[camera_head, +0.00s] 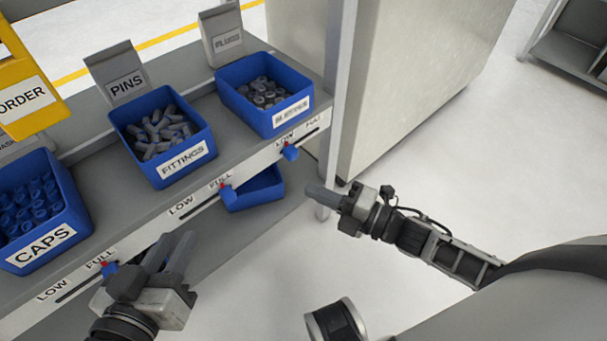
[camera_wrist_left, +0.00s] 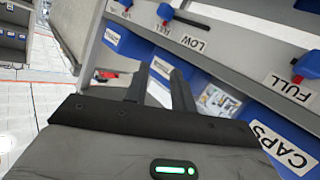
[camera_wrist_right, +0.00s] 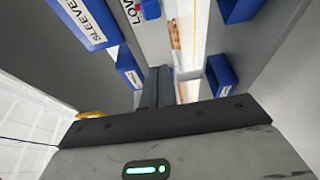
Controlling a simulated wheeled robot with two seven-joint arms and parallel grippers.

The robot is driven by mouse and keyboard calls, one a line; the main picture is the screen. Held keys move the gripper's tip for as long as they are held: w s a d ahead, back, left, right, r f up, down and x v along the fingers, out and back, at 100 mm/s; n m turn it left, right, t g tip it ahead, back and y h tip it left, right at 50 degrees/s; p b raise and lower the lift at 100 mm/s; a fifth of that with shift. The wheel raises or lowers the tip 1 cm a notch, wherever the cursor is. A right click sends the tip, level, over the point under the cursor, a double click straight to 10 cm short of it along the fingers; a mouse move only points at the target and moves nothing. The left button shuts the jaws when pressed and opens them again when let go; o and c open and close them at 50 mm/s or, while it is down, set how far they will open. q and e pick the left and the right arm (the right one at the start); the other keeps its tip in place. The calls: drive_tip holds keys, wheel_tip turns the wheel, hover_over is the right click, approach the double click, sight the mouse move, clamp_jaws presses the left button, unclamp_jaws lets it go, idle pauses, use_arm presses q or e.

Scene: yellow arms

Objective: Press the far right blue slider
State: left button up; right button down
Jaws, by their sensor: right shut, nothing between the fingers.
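The far right blue slider (camera_head: 291,152) sits on the shelf's front edge, under the LOW label and at the left end of its slot. In the right wrist view, a blue slider block (camera_wrist_right: 151,9) shows at the top beside a LOW label. My right gripper (camera_head: 312,191) is shut and empty, apart from the slider, below and to its right. My left gripper (camera_head: 172,250) is open and empty, in front of the shelf near the left slider (camera_head: 109,269). The middle slider (camera_head: 227,193) is near its FULL label.
Blue bins of caps (camera_head: 45,252), fittings (camera_head: 168,175) and grey parts (camera_head: 268,121) stand on the shelf. Another blue bin (camera_head: 262,192) is lower down. A grey shelf post (camera_head: 336,90) stands right of the slider.

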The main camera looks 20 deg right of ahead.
sight(296, 149)
drive_tip(key=b+x, duration=0.2)
drive_tip(key=x, duration=0.7)
drive_tip(key=shift+w+a+f, duration=0.1)
drive_tip(key=shift+w, duration=0.3)
drive_tip(key=d, duration=0.1)
drive_tip(key=d+b, duration=0.1)
drive_tip(key=shift+w+d, duration=0.25)
drive_tip(key=shift+d, duration=0.05)
use_arm(q)
drive_tip(key=shift+w+d+r+n+t+h, duration=0.2)
drive_tip(key=shift+d+r+n+t+h, duration=0.25)
drive_tip(key=shift+r+n+h, duration=0.2)
use_arm(e)
drive_tip(key=shift+w+d, duration=0.2)
drive_tip(key=shift+d, duration=0.4)
use_arm(q)
drive_tip(key=shift+f, duration=0.1)
use_arm(e)
drive_tip(key=w+d, duration=0.1)
drive_tip(key=d, duration=0.1)
drive_tip(key=w+d+b, duration=0.1)
drive_tip(key=d, duration=0.2)
drive_tip(key=w+d, duration=0.1)
drive_tip(key=d, duration=0.1)
drive_tip(key=shift+d, duration=0.35)
use_arm(q)
drive_tip(key=shift+d+r+h, duration=0.15)
drive_tip(key=shift+r+h, duration=0.2)
use_arm(e)
drive_tip(key=shift+d, duration=0.25)
